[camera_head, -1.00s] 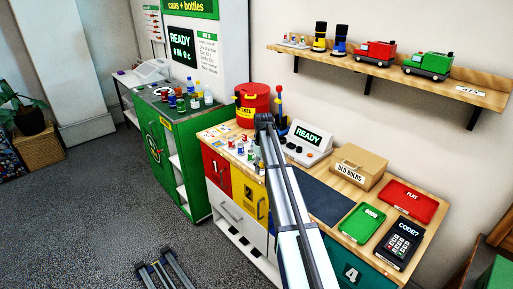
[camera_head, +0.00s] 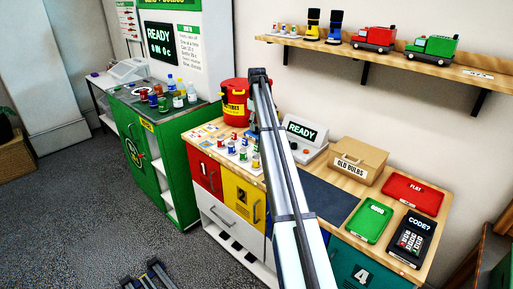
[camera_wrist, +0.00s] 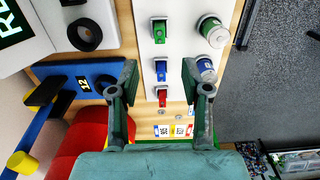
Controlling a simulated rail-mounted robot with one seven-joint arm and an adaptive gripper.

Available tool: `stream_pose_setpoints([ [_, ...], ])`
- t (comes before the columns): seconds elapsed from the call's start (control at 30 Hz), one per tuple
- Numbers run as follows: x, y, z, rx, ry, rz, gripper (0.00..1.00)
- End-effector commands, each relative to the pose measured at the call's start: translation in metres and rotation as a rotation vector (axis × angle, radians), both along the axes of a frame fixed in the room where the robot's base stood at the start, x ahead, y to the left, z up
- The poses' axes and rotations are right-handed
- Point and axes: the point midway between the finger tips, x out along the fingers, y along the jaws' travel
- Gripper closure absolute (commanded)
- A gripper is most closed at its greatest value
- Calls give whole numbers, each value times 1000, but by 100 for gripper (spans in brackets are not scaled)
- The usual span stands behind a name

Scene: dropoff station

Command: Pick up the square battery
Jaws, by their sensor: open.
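Small batteries stand in rows on a white board (camera_wrist: 148,8) in the wrist view. One row has boxy ones: a green battery (camera_wrist: 159,31), a blue battery (camera_wrist: 161,70) and a red battery (camera_wrist: 162,97). The other row has rounder cells, one green and white (camera_wrist: 213,31) and one blue and white (camera_wrist: 205,68). I cannot tell which one is meant by the square battery. My gripper (camera_wrist: 160,76) is open and empty, with the blue and red boxy batteries showing between its fingers. In the head view the cells are small, and my gripper cannot be made out.
A red bin (camera_head: 235,100), a READY console (camera_head: 302,138), an OLD BULBS box (camera_head: 357,161), a red tray (camera_head: 414,194), a green tray (camera_head: 370,219) and a keypad (camera_head: 410,238) stand on the counter. A blue panel with a lever (camera_wrist: 75,82) lies left of the board. A shelf (camera_head: 390,60) hangs above.

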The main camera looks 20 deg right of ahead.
Motion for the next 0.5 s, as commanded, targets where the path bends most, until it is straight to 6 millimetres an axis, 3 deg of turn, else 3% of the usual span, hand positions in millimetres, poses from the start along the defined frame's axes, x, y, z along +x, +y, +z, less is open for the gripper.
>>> stream_pose_setpoints([
  [0.3,0,0,-52,1,1,0,52],
  [0.5,0,0,-61,0,0,0,52],
])
